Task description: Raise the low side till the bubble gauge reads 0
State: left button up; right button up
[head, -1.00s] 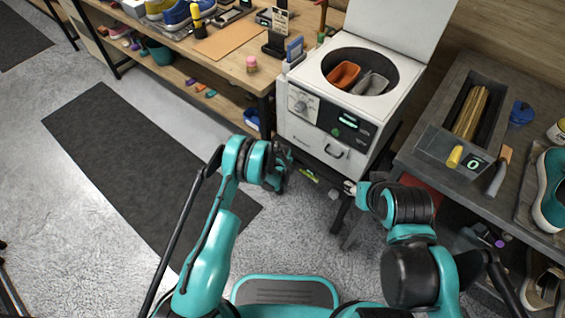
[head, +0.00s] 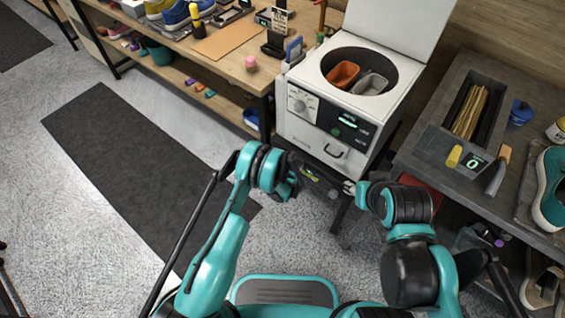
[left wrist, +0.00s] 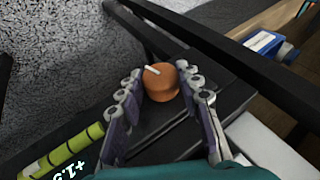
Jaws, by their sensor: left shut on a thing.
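The white machine (head: 345,110) with a round tub stands on a dark frame at centre right in the head view. The bubble gauge (left wrist: 62,155), with a yellow-green vial, lies at lower left in the left wrist view. Its display reads about +1.5, partly cut off; the bubble is too small to tell. It also shows below the machine in the head view (head: 308,174). My left gripper (left wrist: 161,78) is shut on an orange knob (left wrist: 160,86) with a white mark, on the dark frame. My right gripper (head: 350,188) is near the frame's right leg; its jaws are unclear.
A grey bench (head: 430,160) stands at right, with a tray of sticks and a teal shoe. A wooden workbench (head: 225,65) with shoes and tools stands at the back left. A dark floor mat (head: 130,165) lies on open floor at left.

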pick_arm(q)
jog(key=o, duration=1.2)
jog(key=shift+c, duration=0.2)
jog(key=v, duration=1.2)
